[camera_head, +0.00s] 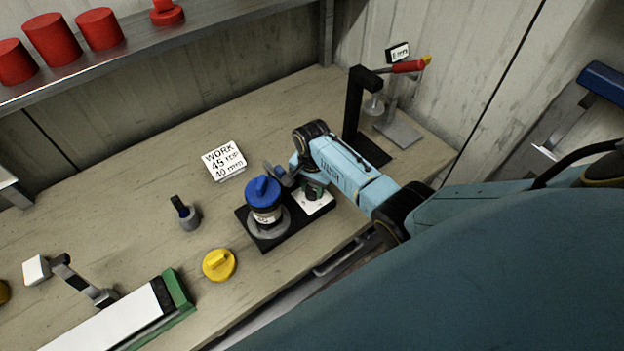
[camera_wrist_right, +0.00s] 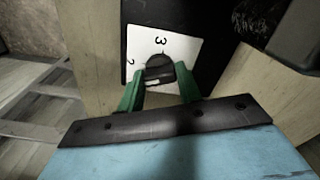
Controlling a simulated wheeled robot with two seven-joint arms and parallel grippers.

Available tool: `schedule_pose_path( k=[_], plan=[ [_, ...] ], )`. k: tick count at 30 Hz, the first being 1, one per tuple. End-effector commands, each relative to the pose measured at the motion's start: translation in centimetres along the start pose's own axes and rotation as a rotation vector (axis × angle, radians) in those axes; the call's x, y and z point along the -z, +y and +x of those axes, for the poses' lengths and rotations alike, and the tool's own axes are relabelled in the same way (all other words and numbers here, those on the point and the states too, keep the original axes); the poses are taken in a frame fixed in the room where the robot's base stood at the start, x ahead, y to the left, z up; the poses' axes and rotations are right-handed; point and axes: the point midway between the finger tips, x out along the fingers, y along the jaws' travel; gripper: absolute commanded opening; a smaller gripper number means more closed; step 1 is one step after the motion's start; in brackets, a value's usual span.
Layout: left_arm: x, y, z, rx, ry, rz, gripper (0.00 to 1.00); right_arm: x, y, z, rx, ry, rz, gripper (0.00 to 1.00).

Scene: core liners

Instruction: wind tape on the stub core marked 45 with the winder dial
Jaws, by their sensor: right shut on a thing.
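The winder (camera_head: 263,242) has a black base with a grey round plate. A pale stub core (camera_head: 266,215) stands upright on that plate under a blue knobbed cap (camera_head: 262,188); its mark is too small to read. Beside it is a white dial plate (camera_head: 322,207), which also shows in the right wrist view (camera_wrist_right: 187,48) with a 3 and a partly hidden number. My right gripper (camera_head: 313,187) is at the dial, its green fingers (camera_wrist_right: 158,90) shut on the dark dial knob (camera_wrist_right: 158,68). My left gripper is out of view.
A card (camera_head: 224,160) reads WORK, 45 and 40 mm. A yellow knobbed cap (camera_head: 219,264), a small grey post (camera_head: 187,215) and a green-ended board (camera_head: 110,325) lie left. A red-handled stand (camera_head: 356,110) is behind my arm. Red cylinders (camera_head: 52,38) sit on the shelf.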

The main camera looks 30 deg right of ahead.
Motion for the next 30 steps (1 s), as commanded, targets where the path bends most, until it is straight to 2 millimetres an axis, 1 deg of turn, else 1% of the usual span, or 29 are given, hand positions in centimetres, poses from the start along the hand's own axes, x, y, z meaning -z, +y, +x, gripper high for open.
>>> schedule_pose_path(
  k=[9,10,15,24,28,30],
  plan=[
    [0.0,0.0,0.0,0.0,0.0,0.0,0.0,0.2,-0.1,-0.2,0.002,0.005,0.001,0.12],
    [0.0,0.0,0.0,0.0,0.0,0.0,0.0,0.2,-0.1,-0.2,0.002,0.005,0.001,0.36],
    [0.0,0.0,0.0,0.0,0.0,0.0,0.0,0.1,-0.1,-0.1,0.002,0.003,0.001,0.56],
    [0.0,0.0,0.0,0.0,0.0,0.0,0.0,0.1,0.0,-0.1,0.001,0.002,0.0,0.56],
    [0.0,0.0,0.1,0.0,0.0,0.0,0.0,0.1,-0.1,-0.8,0.003,0.002,0.0,0.56],
    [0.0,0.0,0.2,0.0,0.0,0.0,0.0,0.1,-0.1,-1.6,0.004,0.003,0.0,0.56]
  ],
)
